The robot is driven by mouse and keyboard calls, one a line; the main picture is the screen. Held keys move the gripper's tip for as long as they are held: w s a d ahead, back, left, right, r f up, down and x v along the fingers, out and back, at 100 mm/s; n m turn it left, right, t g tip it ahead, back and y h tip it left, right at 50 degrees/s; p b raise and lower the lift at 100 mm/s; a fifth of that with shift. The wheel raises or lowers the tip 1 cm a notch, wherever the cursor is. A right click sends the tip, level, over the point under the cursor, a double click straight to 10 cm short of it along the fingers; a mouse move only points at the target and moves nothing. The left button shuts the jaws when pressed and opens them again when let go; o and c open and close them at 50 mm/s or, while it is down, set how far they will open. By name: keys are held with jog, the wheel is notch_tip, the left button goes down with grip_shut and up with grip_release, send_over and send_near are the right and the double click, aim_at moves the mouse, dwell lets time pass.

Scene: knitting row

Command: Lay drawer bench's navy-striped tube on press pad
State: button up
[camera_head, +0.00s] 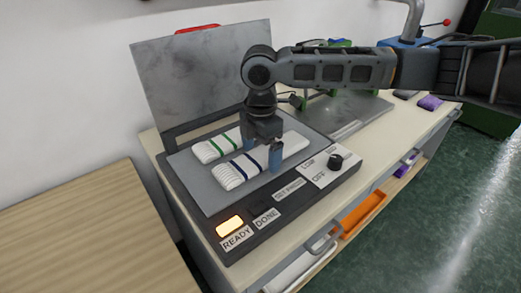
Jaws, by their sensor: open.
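A white tube with navy stripes (238,170) lies on the grey pad (206,197) of a press, toward the pad's front. A second white tube with green stripes (214,147) lies beside it, farther back on the same pad. My gripper (262,148) points down over the navy-striped tube, with its blue-tipped fingers at the tube's sides. It is open. The near finger stands in front of the tube and hides part of it; I cannot tell whether the fingers touch it. The press lid (205,75) stands raised behind the pad.
The press front has a lit READY lamp (230,226), a DONE label and a black knob (335,161). A metal plate (350,115) lies behind right on the bench. Open drawers below hold an orange item (360,213). A wooden table (85,235) stands left.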

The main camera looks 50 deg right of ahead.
aim_at(260, 155)
notch_tip(260, 155, up, 12)
jog(key=w+a+r+m+t+y, duration=0.25)
jog(key=a+t+y, duration=0.2)
jog(key=a, duration=0.65)
jog(key=w+a+r+m+t+y, duration=0.1)
jog(key=w+a+m+t+y, duration=0.3)
jog(key=a, duration=0.7)
jog(key=w+a+r+m+t+y, duration=0.2)
jog(key=w+a+t, duration=0.25)
jog(key=a, duration=0.65)
jog(key=s+d+f+m+t+h, duration=0.2)
jog(key=s+f+m+h, duration=0.3)
jog(key=s+f, duration=0.45)
jog(key=s+d+f+m+t+h, duration=0.15)
jog(key=s+f+m+h, duration=0.45)
jog(key=s, duration=0.6)
jog(key=s+d+n+g, duration=0.1)
jog(key=s+d, duration=0.3)
jog(key=s, duration=0.6)
jog(key=s+d+n, duration=0.3)
jog(key=s+d, duration=0.1)
jog(key=s, duration=0.6)
jog(key=shift+d+f+n+g+b, duration=0.3)
jog(key=shift+f+n+g, duration=0.05)
jog(key=shift+f, duration=0.05)
